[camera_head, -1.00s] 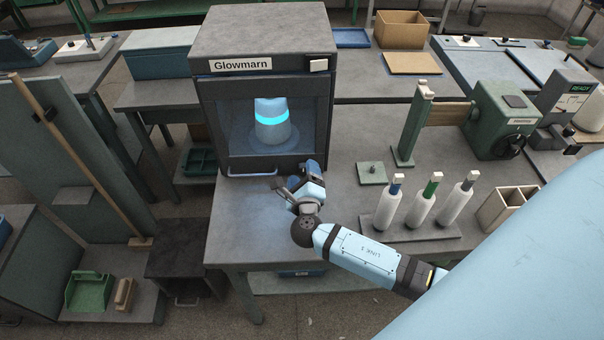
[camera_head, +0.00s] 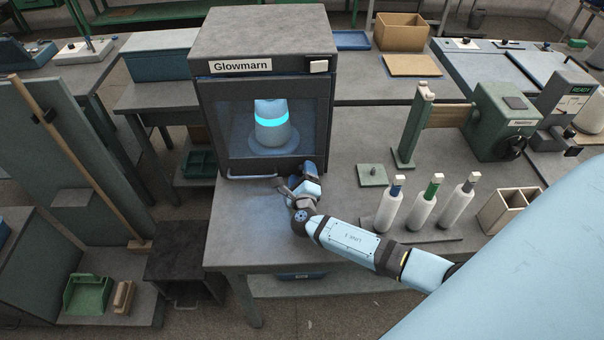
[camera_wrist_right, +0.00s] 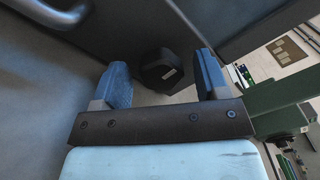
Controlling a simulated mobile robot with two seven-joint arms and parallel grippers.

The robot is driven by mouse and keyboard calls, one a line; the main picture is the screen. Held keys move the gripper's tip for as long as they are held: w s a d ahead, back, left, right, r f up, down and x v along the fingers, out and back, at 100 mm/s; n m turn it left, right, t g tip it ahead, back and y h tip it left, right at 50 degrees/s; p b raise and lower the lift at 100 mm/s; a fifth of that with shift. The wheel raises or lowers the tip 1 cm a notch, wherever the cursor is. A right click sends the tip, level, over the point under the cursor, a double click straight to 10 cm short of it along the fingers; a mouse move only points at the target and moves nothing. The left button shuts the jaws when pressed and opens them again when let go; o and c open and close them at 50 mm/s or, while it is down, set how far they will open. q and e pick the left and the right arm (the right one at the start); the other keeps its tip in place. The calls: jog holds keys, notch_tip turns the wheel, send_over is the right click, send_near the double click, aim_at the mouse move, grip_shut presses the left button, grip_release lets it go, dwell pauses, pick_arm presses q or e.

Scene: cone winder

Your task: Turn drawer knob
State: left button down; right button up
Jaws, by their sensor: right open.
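The dark cabinet labelled Glowmarn (camera_head: 265,40) stands on the grey table, with a glass window and a silver handle (camera_head: 262,175) along its lower front. In the right wrist view a black faceted knob (camera_wrist_right: 158,72) with a small white mark lies between the two blue fingers of my right gripper (camera_head: 299,181). The fingers are open, one on each side; I cannot tell whether either touches it. In the head view the gripper is at the cabinet's lower right front corner, and I cannot make out the knob there. My left gripper is not in view.
A glowing cone (camera_head: 271,125) stands behind the window. Right of my arm are several white bobbins (camera_head: 422,206), a small green plate with a peg (camera_head: 372,175), a green winder (camera_head: 505,115) and an open box (camera_head: 505,208). The table (camera_head: 240,225) is bare left of my gripper.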

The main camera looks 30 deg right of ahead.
jog(key=shift+w, duration=0.1)
jog(key=c, duration=0.9)
